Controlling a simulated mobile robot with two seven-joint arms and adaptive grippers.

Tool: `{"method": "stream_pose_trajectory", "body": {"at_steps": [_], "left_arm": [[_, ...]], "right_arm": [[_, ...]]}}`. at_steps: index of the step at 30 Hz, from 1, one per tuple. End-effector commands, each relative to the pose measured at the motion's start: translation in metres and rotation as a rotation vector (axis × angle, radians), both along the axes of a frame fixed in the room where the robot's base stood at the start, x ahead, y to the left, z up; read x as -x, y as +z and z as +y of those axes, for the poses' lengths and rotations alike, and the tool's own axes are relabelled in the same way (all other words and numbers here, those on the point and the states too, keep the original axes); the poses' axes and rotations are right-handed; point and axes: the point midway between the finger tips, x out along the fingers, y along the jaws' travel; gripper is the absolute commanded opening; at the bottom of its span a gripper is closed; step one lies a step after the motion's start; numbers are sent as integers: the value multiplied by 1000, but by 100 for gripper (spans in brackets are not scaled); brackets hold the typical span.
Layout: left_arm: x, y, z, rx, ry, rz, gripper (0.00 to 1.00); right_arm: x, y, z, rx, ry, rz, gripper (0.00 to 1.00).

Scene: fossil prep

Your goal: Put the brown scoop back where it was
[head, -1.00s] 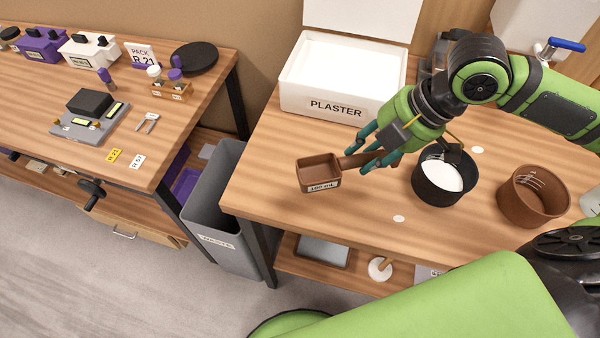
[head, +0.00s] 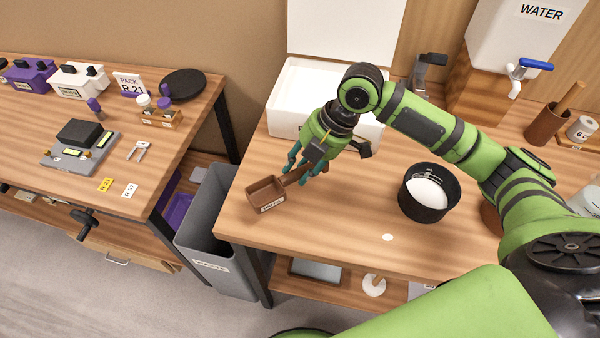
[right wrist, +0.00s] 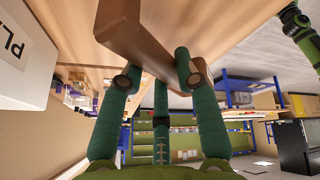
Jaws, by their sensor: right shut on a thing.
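The brown scoop (head: 267,196) with a label on its front is at the left part of the right-hand table, in front of the white plaster tub (head: 286,88). My right gripper (head: 303,168) is shut on its handle, with the cup pointing left and front. I cannot tell whether the cup touches the table. In the right wrist view, the scoop's brown handle (right wrist: 150,45) lies between the teal fingers (right wrist: 157,78). My left gripper is not in view.
A black bowl (head: 427,205) with white powder stands right of the scoop. A grey waste bin (head: 212,265) is below the table's left edge. A water tank (head: 515,40) with a blue tap stands at the back right. The table's front middle is mostly clear.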

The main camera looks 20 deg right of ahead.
Motion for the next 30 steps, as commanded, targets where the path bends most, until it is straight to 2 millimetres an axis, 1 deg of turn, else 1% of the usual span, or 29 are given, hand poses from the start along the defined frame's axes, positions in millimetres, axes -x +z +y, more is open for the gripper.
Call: {"method": "stream_pose_trajectory", "body": {"at_steps": [2,6,10,20,21,22,23,30], "left_arm": [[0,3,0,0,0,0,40],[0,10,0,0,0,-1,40],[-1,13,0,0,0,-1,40],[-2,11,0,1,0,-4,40],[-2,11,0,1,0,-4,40],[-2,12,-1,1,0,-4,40],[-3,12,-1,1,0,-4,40],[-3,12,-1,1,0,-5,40]], "right_arm": [[-1,-5,2,-1,0,2,0],[0,-25,1,1,-1,6,0],[-1,-39,1,-1,0,2,0],[-1,-43,1,1,0,0,0],[-1,-44,1,1,0,0,36],[-1,-43,1,1,0,0,48],[-1,-43,1,1,0,0,56],[-1,-43,1,1,0,0,56]]}}
